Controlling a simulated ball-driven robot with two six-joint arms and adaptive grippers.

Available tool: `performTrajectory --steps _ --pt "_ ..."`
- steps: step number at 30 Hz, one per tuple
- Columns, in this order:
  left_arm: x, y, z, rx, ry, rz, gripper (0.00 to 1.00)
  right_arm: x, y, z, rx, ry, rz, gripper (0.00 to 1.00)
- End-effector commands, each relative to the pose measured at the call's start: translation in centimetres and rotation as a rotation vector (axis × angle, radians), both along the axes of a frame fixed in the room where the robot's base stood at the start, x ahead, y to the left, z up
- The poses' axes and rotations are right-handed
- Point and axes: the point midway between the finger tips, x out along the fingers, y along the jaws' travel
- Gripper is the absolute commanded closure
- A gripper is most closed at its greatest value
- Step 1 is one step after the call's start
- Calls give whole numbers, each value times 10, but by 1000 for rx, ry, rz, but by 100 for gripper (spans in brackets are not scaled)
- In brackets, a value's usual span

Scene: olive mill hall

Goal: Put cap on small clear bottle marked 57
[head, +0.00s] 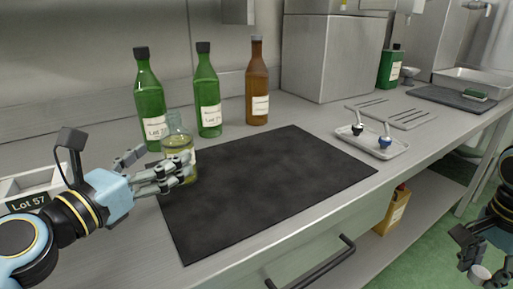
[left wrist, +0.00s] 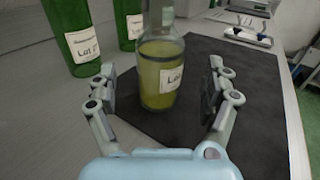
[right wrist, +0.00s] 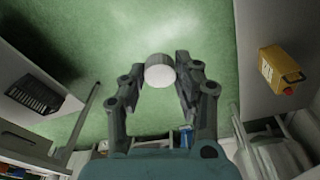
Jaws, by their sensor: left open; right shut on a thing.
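A small clear bottle (head: 179,143) with yellow-green liquid stands upright and uncapped at the left edge of the black mat. Its label is partly hidden and I cannot read a number on it. My left gripper (head: 168,168) is open beside it. In the left wrist view the bottle (left wrist: 159,88) stands between the spread fingers, which appear apart from it. My right gripper (right wrist: 168,72) is shut on a white round cap (right wrist: 159,71), held over the green floor. The cap (head: 480,274) also shows at the lower right of the head view.
Two green bottles (head: 150,100) and a brown bottle (head: 257,90) stand behind the black mat (head: 270,180). A small tray (head: 399,149) with two stoppers lies to its right. A white holder marked Lot 57 (head: 28,201) is at left. The mat's middle is clear.

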Motion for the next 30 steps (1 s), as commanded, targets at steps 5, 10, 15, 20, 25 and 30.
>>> performTrajectory --steps 5,10,15,20,25,30 --pt "12 -5 5 -3 -2 0 17 0 0 3 0 -1 0 80" --pt "36 -15 8 -2 -1 1 17 0 0 5 0 -2 0 80" --pt "47 -20 7 -2 1 -1 17 0 0 5 0 -1 0 80" --pt "48 -20 7 0 0 0 17 0 0 5 0 -1 0 80" --pt "48 -20 7 0 0 0 17 0 0 5 0 -1 0 80" --pt "48 -20 7 0 0 0 39 0 0 5 0 -1 0 80"
